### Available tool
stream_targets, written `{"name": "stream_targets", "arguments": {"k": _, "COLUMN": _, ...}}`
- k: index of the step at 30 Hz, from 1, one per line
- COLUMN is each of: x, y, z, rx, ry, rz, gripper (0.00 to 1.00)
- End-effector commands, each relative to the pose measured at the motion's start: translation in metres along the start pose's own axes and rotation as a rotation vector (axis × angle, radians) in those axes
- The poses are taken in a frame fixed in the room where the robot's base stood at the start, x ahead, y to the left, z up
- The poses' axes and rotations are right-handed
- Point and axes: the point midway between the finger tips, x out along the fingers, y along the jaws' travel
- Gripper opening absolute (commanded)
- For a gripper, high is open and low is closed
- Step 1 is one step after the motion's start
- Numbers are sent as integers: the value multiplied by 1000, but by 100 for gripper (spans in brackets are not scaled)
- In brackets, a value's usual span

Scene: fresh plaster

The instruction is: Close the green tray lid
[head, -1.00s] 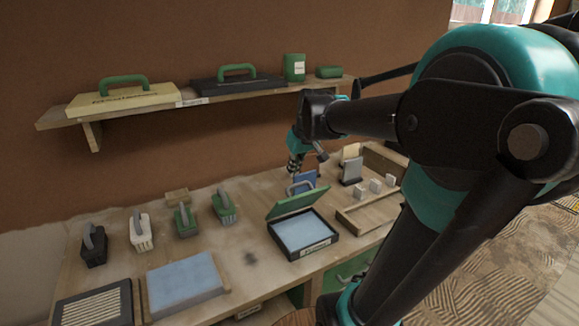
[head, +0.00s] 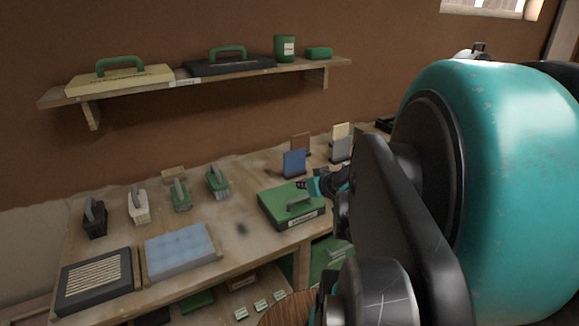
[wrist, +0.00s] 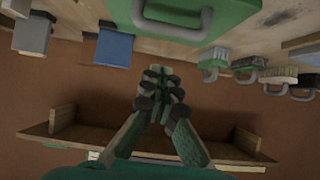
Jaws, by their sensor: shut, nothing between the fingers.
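The green tray lid (head: 284,199) lies flat over the dark tray (head: 296,222) on the workbench, with its grey handle (head: 300,203) on top. No gap shows between lid and tray in the head view. In the wrist view the lid (wrist: 243,14) is at the top, with its handle (wrist: 172,26). My gripper (head: 304,186) is just beyond the lid's right back part in the head view. It is shut and empty, and its fingers (wrist: 156,77) are together in the wrist view. I cannot tell whether it touches the lid.
A blue block (head: 294,163) and several upright boards stand behind the lid. Several handled brushes (head: 181,195) stand at the left of the bench. A pale blue pad (head: 180,250) lies in front of them. A shelf (head: 210,78) holds handled tools above. Bare bench lies left of the tray.

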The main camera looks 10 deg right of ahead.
Motion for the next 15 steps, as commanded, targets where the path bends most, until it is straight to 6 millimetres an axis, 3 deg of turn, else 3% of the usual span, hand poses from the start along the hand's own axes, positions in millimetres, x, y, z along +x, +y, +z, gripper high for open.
{"name": "stream_targets", "arguments": {"k": 6, "x": 0, "y": 1, "z": 24, "rx": 2, "ry": -1, "rz": 1, "gripper": 0}}
{"name": "stream_targets", "arguments": {"k": 15, "x": 2, "y": 2, "z": 45, "rx": 1, "ry": -1, "rz": 1, "gripper": 0}}
